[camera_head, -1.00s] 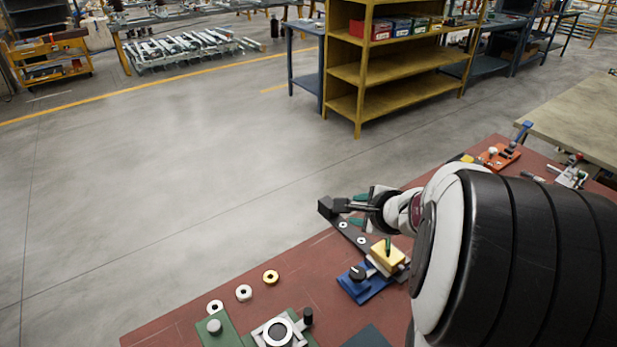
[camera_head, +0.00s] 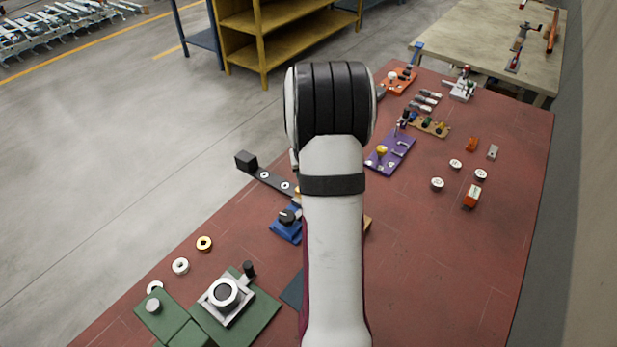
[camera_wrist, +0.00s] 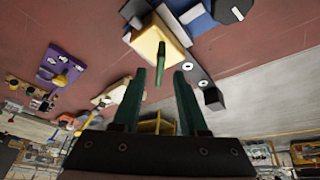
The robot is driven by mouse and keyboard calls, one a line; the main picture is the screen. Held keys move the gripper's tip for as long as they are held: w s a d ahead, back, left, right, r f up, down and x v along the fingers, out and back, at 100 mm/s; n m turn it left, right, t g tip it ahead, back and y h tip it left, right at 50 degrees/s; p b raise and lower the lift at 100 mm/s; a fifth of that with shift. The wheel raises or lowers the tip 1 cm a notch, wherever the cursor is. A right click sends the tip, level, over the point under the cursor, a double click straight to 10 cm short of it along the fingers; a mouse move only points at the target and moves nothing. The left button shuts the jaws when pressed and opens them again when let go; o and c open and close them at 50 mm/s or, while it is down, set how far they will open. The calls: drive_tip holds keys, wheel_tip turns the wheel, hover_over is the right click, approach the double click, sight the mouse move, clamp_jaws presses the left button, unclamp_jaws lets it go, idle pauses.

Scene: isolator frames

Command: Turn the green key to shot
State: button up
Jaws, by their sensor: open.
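The green key (camera_wrist: 160,62) stands out from a yellow block (camera_wrist: 150,41) in the wrist view. It appears as a narrow dark green bar in line with the space between my fingertips. My gripper (camera_wrist: 160,73) is open, with one dark green finger on each side of the key in the picture. I cannot tell how deep the key sits between them, and no contact shows. No shot marking is legible. In the head view my arm hides the key, nearly all of the block and my gripper.
A blue block with a black knob (camera_head: 287,216) is beside my arm. A dark bar with a black cube end (camera_head: 246,161) lies at the table's left edge. A green fixture (camera_head: 252,315) is at the front left; a purple plate (camera_head: 391,151) is right of my arm.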

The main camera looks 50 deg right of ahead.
drive_tip(key=shift+x, duration=1.45)
clamp_jaws()
